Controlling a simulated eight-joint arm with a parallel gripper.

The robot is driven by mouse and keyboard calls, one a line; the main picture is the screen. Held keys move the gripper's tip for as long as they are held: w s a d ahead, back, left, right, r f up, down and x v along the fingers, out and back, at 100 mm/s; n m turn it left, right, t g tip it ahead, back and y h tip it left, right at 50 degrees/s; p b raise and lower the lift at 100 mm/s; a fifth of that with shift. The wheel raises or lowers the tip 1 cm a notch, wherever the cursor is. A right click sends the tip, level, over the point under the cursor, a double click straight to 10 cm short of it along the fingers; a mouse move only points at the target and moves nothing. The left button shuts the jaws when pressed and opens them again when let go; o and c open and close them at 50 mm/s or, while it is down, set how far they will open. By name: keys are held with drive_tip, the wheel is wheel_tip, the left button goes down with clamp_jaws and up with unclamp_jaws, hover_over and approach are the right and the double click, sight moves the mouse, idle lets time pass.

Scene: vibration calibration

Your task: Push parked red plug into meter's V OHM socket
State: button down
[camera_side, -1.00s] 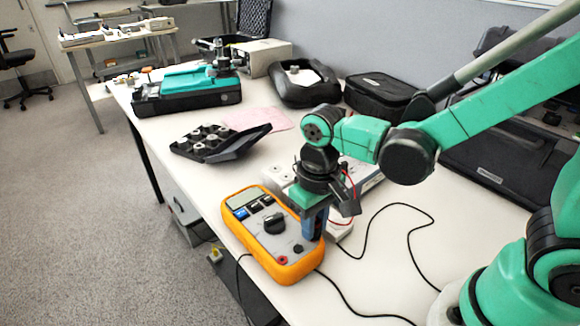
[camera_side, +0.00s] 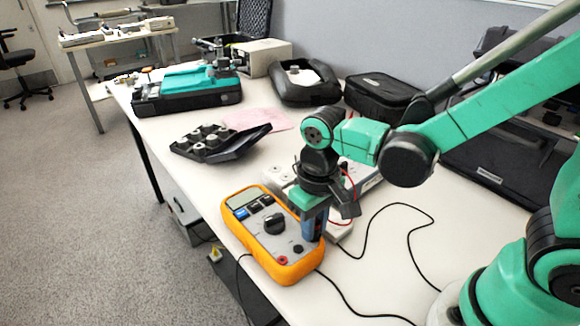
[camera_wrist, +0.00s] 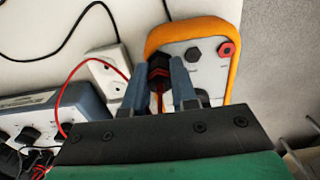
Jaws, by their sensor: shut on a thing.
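The orange-rimmed meter (camera_side: 240,232) lies flat near the table's front edge. It also shows in the wrist view (camera_wrist: 205,68), with a red-ringed socket (camera_wrist: 226,50) and a dark socket (camera_wrist: 193,54); I cannot read their labels. My gripper (camera_side: 313,232) points down at the meter's right edge. In the wrist view my gripper (camera_wrist: 160,75) is shut on the red plug (camera_wrist: 158,72), which looks mostly dark with a little red showing. Its tip and any contact with the meter are hidden. The red lead (camera_wrist: 88,62) loops to the left from it.
A white socket block (camera_wrist: 108,75) stands beside the fingers. A black cable (camera_side: 408,230) curls on the table to the right. An open black case (camera_side: 220,143) lies behind the meter. Bare table (camera_side: 375,275) shows on the right.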

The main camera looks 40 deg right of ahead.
sight(318, 220)
drive_tip(key=shift+f, duration=0.1)
drive_tip(key=c, duration=0.6)
unclamp_jaws()
drive_tip(key=shift+r, duration=2.5)
drive_tip(key=shift+r, duration=2.7)
drive_tip(key=shift+d, duration=0.3)
drive_tip(key=d+t, duration=0.2)
drive_tip(key=d+f+t, duration=0.1)
drive_tip(key=d+t, duration=0.3)
drive_tip(key=t, duration=0.1)
drive_tip(key=shift+d+f, duration=0.4)
